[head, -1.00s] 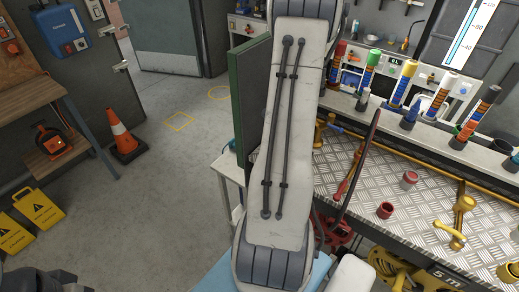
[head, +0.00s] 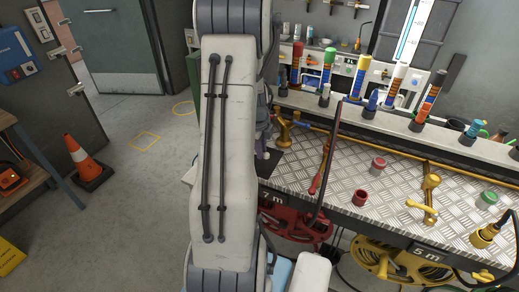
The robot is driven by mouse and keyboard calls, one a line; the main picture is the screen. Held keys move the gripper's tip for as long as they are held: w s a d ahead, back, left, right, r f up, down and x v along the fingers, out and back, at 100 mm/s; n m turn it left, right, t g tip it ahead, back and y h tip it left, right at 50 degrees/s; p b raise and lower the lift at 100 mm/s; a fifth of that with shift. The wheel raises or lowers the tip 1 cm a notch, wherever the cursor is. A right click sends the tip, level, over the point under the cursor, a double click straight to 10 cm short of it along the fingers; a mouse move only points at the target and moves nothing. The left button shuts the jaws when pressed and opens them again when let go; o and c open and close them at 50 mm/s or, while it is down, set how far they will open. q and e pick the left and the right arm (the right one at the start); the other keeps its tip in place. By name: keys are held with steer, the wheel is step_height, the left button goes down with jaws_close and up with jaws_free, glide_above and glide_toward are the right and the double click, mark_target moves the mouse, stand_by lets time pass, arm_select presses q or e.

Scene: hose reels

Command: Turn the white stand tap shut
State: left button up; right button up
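My arm fills the middle of the head view. Part of my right gripper (head: 264,150) shows just right of that arm, left of the row and apart from it; its fingers are too hidden to judge. My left gripper is not in view.
A brass tap (head: 286,128) and a yellow tap (head: 430,192) stand on the chequered metal bench (head: 330,205). Red caps (head: 360,198) lie between them. Hose reels (head: 385,260) hang below. A traffic cone (head: 85,160) stands left; the floor between is clear.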

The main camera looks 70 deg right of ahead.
steer(key=shift+o, duration=1.4)
steer(key=shift+s, duration=0.35)
steer(key=shift+w+a, duration=0.1)
steer(key=shift+w, duration=0.1)
steer(key=shift+r, duration=0.5)
step_height(320, 180, up, 9)
steer(key=a+b, duration=0.1)
steer(key=a, duration=0.1)
steer(key=shift+w+r, duration=0.1)
steer(key=shift+w, duration=0.05)
